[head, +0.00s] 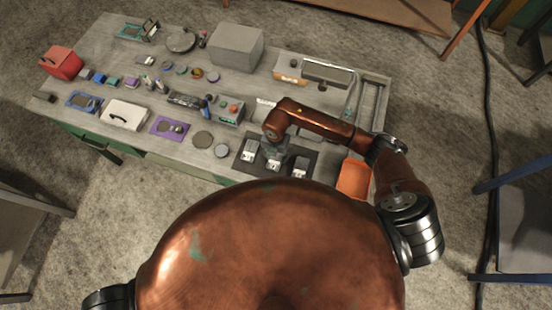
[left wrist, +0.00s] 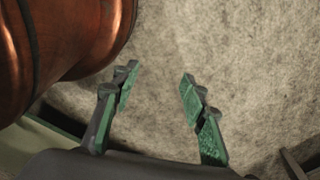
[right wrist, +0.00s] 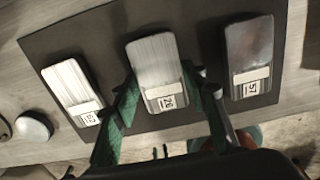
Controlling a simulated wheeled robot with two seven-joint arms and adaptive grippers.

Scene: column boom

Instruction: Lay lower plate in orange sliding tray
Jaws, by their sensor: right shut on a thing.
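Three light-grey plates with numbered labels lie side by side on a black mat (right wrist: 110,30); I cannot read the numbers surely. The left plate (right wrist: 70,85) is pale, the middle plate (right wrist: 152,62) grey, and the right plate (right wrist: 248,50) darker. My right gripper (right wrist: 160,85) is shut on the middle plate, with a green finger on each side of its label end. In the head view it points down at the mat (head: 240,172). The orange tray (head: 354,180) is at the table's front right. My left gripper (left wrist: 158,88) is open and empty above the floor.
The table's left and middle hold a red box (head: 62,62), a grey box (head: 237,45), a white case (head: 125,114), discs and small tools. A round grey disc (head: 221,151) lies left of the mat.

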